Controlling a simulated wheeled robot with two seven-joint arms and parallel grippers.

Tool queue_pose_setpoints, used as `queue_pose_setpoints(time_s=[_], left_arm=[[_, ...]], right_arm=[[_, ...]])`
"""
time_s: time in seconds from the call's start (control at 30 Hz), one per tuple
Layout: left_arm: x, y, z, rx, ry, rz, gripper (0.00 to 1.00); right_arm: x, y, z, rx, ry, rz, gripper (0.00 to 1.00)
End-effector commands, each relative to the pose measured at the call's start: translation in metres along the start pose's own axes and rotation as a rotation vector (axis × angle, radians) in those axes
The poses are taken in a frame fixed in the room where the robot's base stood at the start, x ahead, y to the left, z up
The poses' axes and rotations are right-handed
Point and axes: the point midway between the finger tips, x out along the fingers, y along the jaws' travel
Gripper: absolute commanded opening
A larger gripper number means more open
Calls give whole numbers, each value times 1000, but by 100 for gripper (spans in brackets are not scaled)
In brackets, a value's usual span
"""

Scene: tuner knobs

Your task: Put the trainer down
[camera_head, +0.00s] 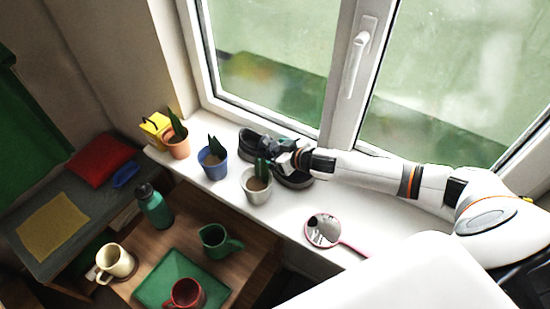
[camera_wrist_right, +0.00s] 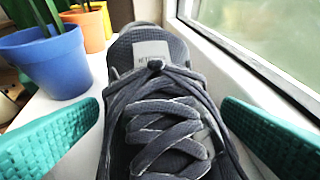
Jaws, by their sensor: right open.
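The trainer (camera_head: 295,181) is a dark grey lace-up shoe on the white windowsill, partly hidden under my right gripper in the head view. In the right wrist view the trainer (camera_wrist_right: 165,110) fills the middle, laces up, its light tongue label towards the far end. My right gripper (camera_head: 275,146) is over the trainer. In the right wrist view its two green fingers stand wide apart, one on each side of the shoe, with visible gaps. The shoe appears to rest on the sill; its underside is hidden. My left gripper is not in view.
Blue (camera_head: 212,162), white (camera_head: 257,186) and orange (camera_head: 176,146) plant pots stand along the sill by the trainer. The window frame (camera_head: 290,128) is close behind. A pink hand mirror (camera_head: 323,231) lies to the right. A lower table (camera_head: 190,225) holds mugs and a bottle.

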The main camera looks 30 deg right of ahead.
Motion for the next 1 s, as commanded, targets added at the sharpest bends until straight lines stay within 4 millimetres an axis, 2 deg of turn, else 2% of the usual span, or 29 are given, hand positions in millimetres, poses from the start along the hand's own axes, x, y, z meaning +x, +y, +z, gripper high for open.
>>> queue_pose_setpoints(time_s=[0.1, 0.13, 0.47, 0.63, 0.67, 0.83, 1.0], left_arm=[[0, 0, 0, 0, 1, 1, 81], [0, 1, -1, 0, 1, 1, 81], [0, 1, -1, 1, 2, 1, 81], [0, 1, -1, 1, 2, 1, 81], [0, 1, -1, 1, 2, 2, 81], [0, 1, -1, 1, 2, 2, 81], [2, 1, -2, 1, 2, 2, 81]], right_arm=[[0, 0, 0, 0, 0, 0, 88], [0, 0, 0, 0, 0, 0, 85], [0, 0, 0, 0, 0, 0, 31], [0, 0, 1, 1, -2, 1, 29], [0, 0, 0, 1, -2, 1, 24], [-1, 0, 1, 1, -1, 1, 24], [-9, 0, 18, -2, -5, 1, 24]])
